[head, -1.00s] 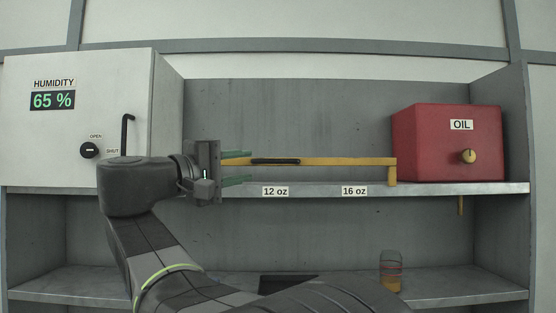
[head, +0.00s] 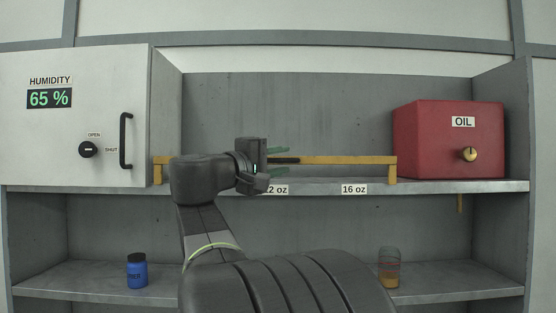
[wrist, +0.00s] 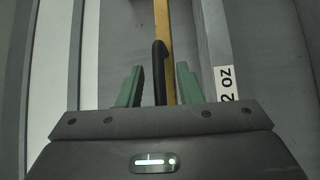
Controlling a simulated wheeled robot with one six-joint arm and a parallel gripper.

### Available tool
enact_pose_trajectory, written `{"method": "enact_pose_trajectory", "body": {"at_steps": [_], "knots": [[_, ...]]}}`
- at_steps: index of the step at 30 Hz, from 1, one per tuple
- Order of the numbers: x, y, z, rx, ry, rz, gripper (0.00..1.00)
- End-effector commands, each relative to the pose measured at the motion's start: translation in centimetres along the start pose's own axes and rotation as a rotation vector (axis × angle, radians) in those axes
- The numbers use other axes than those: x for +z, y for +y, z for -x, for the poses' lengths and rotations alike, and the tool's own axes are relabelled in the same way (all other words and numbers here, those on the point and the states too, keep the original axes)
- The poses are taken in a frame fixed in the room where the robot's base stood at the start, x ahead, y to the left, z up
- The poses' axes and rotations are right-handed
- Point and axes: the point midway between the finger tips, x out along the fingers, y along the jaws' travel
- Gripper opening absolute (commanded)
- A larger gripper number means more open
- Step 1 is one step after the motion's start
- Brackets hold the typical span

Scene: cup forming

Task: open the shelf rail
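The yellow shelf rail (head: 345,160) runs level across the front of the upper shelf, on a post at each end. Its black handle (head: 287,160) is partly hidden by my gripper in the head view. The rail (wrist: 164,25) and handle (wrist: 160,65) also show in the wrist view. I cannot tell how deep the handle sits between the fingers.
A red OIL box (head: 430,145) with a knob stands at the shelf's right. A white humidity cabinet (head: 60,140) with a black handle is at the left.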

Motion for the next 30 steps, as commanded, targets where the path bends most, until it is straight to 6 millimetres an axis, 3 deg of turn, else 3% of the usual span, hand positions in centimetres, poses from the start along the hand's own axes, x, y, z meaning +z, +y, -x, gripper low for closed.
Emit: {"method": "enact_pose_trajectory", "body": {"at_steps": [4,9,30], "knots": [[0.0,0.0,0.0,0.000,0.000,0.000,0.31],[0.0,0.0,0.0,0.000,0.000,0.000,0.00],[0.7,-1.3,0.7,0.085,0.001,-0.085,0.00]]}}
